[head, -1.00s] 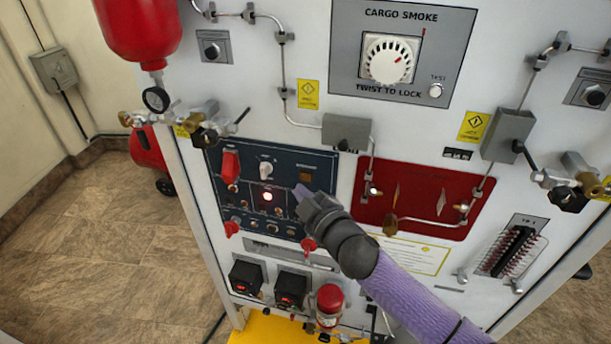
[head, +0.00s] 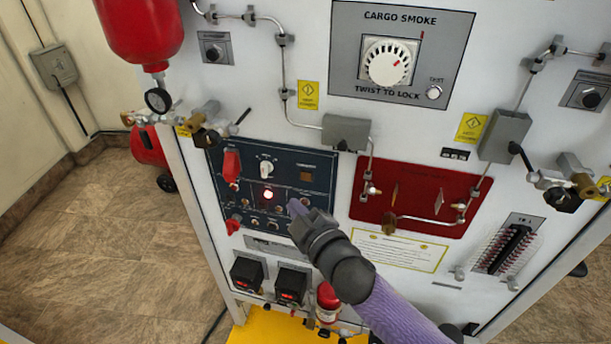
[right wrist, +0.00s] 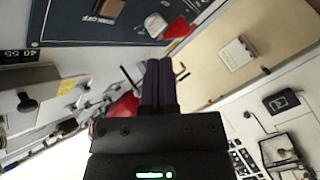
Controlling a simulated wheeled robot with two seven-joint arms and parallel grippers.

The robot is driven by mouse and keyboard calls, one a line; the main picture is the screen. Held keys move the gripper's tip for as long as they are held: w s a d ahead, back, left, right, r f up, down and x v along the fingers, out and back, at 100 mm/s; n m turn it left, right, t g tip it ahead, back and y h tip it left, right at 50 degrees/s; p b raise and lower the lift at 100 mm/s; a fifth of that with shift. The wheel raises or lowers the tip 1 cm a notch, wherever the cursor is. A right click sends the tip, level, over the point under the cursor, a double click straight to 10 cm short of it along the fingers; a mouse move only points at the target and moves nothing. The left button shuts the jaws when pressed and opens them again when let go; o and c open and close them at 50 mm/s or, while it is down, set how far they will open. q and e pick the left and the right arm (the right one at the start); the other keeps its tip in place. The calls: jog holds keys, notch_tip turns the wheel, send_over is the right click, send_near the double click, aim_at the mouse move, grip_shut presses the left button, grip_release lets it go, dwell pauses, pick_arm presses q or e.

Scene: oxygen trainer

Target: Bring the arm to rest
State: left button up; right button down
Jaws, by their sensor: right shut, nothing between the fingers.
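My right arm comes in from the lower right of the head view, with a purple sleeve and dark joints. My right gripper (head: 295,208) is shut and empty, in front of the lower right part of the dark blue switch panel (head: 318,172). In the right wrist view its two dark fingers (right wrist: 158,85) lie together with nothing between them. I cannot tell its exact distance from the panel. My left gripper does not show.
A red panel (head: 360,208) with pipes is to the right of the blue one. Valves stick out at the left (head: 205,125) and right (head: 565,185). A red bottle (head: 328,298) and black boxes (head: 291,284) stand below. Open floor (head: 90,240) lies at the left.

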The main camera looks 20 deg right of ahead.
jog(key=s+d+f+m+g+h+b, duration=0.15)
jog(key=s+f, duration=0.25)
jog(key=f, duration=0.6)
jog(key=s+d+f+m+g+h+b, duration=0.1)
jog(key=s+d+f+m+g+b, duration=0.15)
jog(key=f, duration=0.75)
jog(key=s+d+f+m+g+h+b, duration=0.1)
jog(key=s+f+g+b, duration=0.2)
jog(key=f, duration=0.7)
jog(key=s+f+m+g+b, duration=0.1)
jog(key=s+f+g, duration=0.2)
jog(key=s+f, duration=0.3)
jog(key=s+f+m+g+b, duration=0.2)
jog(key=s+f, duration=0.5)
jog(key=s, duration=0.8)
jog(key=s+f+m+g+b, duration=0.1)
jog(key=s+f+g+b, duration=0.1)
jog(key=s+f+g, duration=0.2)
jog(key=s+f, duration=0.3)
jog(key=s, duration=0.4)
jog(key=shift+d+m, duration=0.2)
jog(key=shift+m, duration=0.1)
jog(key=shift+f, duration=0.1)
